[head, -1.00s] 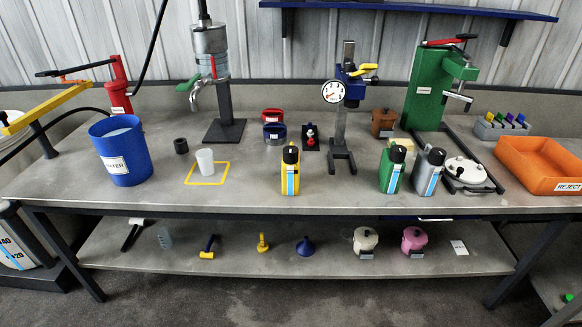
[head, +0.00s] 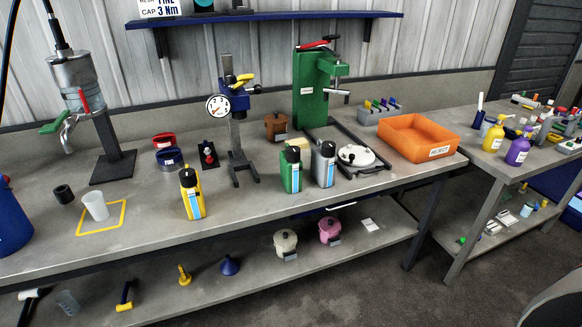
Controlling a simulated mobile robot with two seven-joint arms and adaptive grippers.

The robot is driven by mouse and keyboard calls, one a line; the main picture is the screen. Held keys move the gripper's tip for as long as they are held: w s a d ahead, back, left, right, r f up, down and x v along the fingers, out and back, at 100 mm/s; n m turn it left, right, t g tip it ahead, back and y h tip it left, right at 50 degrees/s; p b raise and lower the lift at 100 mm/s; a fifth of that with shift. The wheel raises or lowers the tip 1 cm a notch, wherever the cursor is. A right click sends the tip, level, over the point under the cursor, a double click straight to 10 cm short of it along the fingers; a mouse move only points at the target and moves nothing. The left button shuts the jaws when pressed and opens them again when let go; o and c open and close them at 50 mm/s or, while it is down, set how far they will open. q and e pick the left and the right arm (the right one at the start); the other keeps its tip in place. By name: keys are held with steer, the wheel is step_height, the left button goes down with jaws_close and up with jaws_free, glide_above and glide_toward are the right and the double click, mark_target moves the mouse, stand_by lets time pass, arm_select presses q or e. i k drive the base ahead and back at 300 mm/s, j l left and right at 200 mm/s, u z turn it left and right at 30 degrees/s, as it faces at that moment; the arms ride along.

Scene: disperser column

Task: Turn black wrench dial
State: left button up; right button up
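I cannot pick out a black wrench dial for certain in the head view. A small black plate with a red and black fitting (head: 208,154) stands on the bench, left of the dial-gauge press. The press carries a round white dial gauge (head: 218,106) with a dark rim. On the blue wall shelf, a sign reading "CAP 3 Nm" (head: 158,8) is partly cut off by the top edge, as are dark objects beside it. Neither of my grippers is in view.
The grey workbench (head: 140,238) holds a yellow bottle (head: 192,195), a green bottle (head: 290,170), a grey bottle (head: 323,165) and an orange reject tray (head: 455,151). The blue shelf (head: 280,17) runs above. A second table (head: 482,172) with several bottles stands at right.

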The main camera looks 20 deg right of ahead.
mark_target(230, 79)
steer(key=l+u, duration=0.15)
steer(key=l, duration=0.6)
steer(key=l+u, duration=0.2)
steer(key=l, duration=0.6)
steer(key=k+l+u, duration=0.15)
steer(key=l, duration=0.55)
